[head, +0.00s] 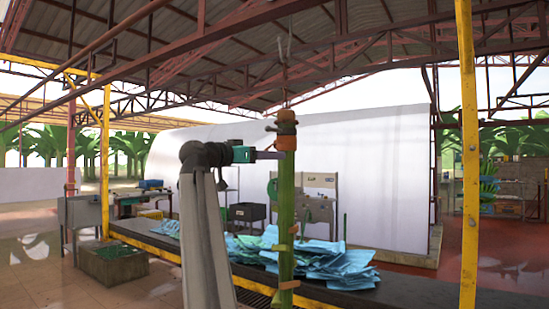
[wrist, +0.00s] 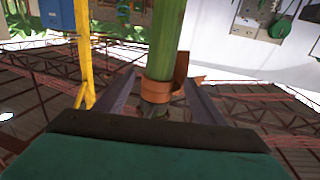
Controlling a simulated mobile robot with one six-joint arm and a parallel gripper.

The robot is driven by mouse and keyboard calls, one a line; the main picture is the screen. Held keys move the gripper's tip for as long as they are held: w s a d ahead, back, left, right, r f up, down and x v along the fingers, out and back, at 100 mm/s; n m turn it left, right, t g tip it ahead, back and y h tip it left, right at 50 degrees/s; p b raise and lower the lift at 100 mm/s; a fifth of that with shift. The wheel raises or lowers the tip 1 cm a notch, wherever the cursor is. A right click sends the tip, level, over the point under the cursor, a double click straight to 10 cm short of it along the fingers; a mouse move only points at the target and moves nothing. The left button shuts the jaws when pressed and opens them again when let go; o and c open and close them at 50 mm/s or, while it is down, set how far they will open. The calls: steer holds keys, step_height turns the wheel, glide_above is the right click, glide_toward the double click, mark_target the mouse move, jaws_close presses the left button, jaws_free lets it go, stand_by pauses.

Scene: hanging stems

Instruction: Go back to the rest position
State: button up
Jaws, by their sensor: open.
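A green hanging stem (head: 286,205) runs down the middle of the head view, with a brown-orange collar (head: 287,142) near its top and small orange bands lower down. My gripper (head: 277,155) points right, its fingertips at the stem just below the collar. In the wrist view the picture is upside down; my gripper (wrist: 158,80) has its two fingers spread apart, one on each side of the stem (wrist: 166,40) and its orange band (wrist: 157,98). Gaps show between the fingers and the stem. Whether the tips reach past the stem is hard to tell.
A long dark bench (head: 420,294) with a yellow edge runs below, carrying crumpled blue sheets (head: 325,262). A yellow post (head: 468,180) stands at right. A bin of green pieces (head: 113,264) sits at left. A white wall (head: 360,140) stands behind; tiled floor is clear at far left.

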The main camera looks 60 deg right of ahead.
steer(key=shift+a, duration=0.35)
stand_by(0.3)
